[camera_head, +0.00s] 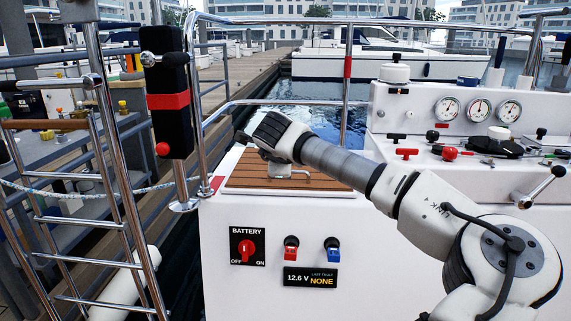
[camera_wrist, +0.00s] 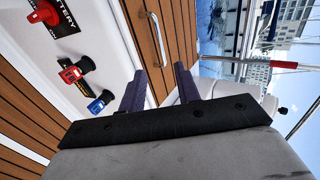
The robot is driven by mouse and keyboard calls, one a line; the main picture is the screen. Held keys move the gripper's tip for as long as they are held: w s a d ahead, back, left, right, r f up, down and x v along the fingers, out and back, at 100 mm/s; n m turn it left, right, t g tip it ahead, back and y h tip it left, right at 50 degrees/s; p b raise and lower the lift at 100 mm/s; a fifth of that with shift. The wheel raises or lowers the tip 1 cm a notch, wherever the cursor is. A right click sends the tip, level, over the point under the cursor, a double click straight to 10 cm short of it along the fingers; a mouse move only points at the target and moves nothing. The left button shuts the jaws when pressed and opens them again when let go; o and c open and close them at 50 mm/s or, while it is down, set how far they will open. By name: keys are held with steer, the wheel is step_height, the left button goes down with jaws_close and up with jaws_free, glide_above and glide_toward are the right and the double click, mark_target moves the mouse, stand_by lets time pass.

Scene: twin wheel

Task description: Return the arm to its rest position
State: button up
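My arm reaches from the lower right across the white console to the left in the head view. My gripper (camera_head: 265,143) is at its far end, above the wooden slatted panel (camera_head: 240,172), with its fingers mostly hidden there. In the wrist view my gripper (camera_wrist: 158,83) has its two dark fingers apart, with nothing held between them. A metal handle (camera_wrist: 158,42) on the wooden panel shows beyond the fingers.
Below the panel are a red battery switch (camera_head: 246,250), red (camera_head: 291,253) and blue (camera_head: 332,255) switches and a small display (camera_head: 310,278). Gauges (camera_head: 480,110) and levers stand at right. Steel rails, a ladder (camera_head: 95,220) and a black post (camera_head: 168,110) stand left.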

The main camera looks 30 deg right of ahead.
steer(key=shift+s+a+r, duration=0.15)
steer(key=shift+s, duration=0.1)
stand_by(0.3)
